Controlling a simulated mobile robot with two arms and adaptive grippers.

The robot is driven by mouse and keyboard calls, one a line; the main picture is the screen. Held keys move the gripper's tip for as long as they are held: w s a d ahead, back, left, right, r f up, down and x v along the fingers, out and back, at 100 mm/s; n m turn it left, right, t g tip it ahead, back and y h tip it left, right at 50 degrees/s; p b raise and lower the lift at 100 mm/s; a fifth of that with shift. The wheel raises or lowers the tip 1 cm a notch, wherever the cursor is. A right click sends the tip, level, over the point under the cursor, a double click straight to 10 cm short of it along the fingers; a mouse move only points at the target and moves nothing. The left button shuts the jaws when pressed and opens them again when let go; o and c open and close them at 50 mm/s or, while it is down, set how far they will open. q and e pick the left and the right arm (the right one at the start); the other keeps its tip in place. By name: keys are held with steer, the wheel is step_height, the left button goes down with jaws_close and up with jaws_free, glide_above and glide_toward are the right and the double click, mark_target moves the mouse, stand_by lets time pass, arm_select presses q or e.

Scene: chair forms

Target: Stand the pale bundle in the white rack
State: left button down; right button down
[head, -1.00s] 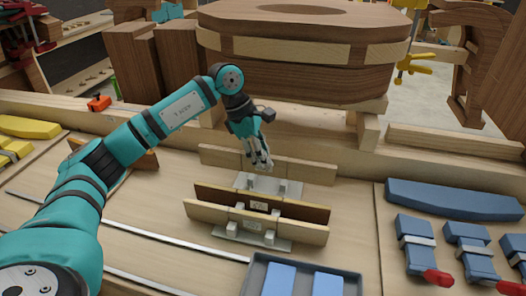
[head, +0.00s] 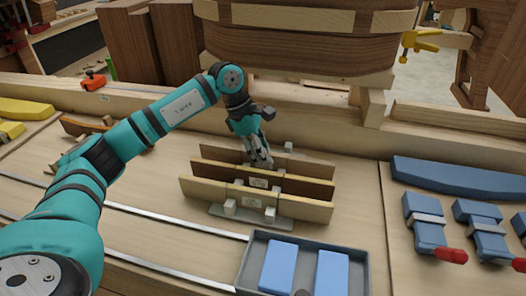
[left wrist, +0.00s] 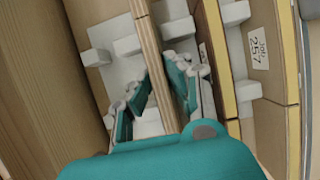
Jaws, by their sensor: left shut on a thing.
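My left gripper (head: 258,160) is shut on the pale bundle (head: 310,168), a long thin upright board stack, the rearmost of three in the head view. In the left wrist view the pale bundle (left wrist: 152,45) runs edge-on between my gripper's fingers (left wrist: 155,88). The white rack (head: 238,216) lies under the boards. In the left wrist view its white pegs stand on both sides of the bundle. I cannot tell whether the bundle's lower edge touches the rack base. My right gripper is not in view.
A dark-faced bundle (head: 310,186) and a labelled pale-faced one (head: 300,208) stand in the rack in front. A grey tray (head: 363,268) with blue blocks is nearer. Blue clamps (head: 425,225) lie right. A wooden rail (head: 450,145) and large wooden form (head: 300,45) stand behind.

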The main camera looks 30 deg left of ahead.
arm_select(q)
steer(key=shift+f+b, duration=0.3)
stand_by(0.4)
steer(key=c, duration=1.2)
jaws_free()
steer(key=v, duration=1.2)
steer(key=shift+a, duration=0.1)
steer(key=shift+s, duration=0.1)
